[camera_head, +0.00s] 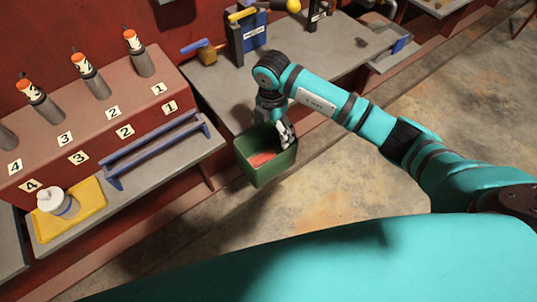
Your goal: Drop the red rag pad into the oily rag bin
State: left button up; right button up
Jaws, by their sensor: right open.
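The oily rag bin is a green open box (268,174) at the front edge of the bench, in the middle of the head view. The red rag pad (262,158) lies inside it, low down, partly hidden by the bin's walls. My right gripper (288,143) is open over the bin's far right part, its fingers pointing down and apart from the pad. My left gripper is not in view.
At left stands a red engine block with several orange-topped plugs (132,40) and numbered labels. A blue rail (150,150) and a yellow tray (92,197) with a white-lidded jar (52,202) lie on the lower ledge. Tools (240,38) stand behind. The floor at right is clear.

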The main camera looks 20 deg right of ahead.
notch_tip(320, 180, up, 11)
jog(key=shift+r, duration=0.15)
dwell(0.5)
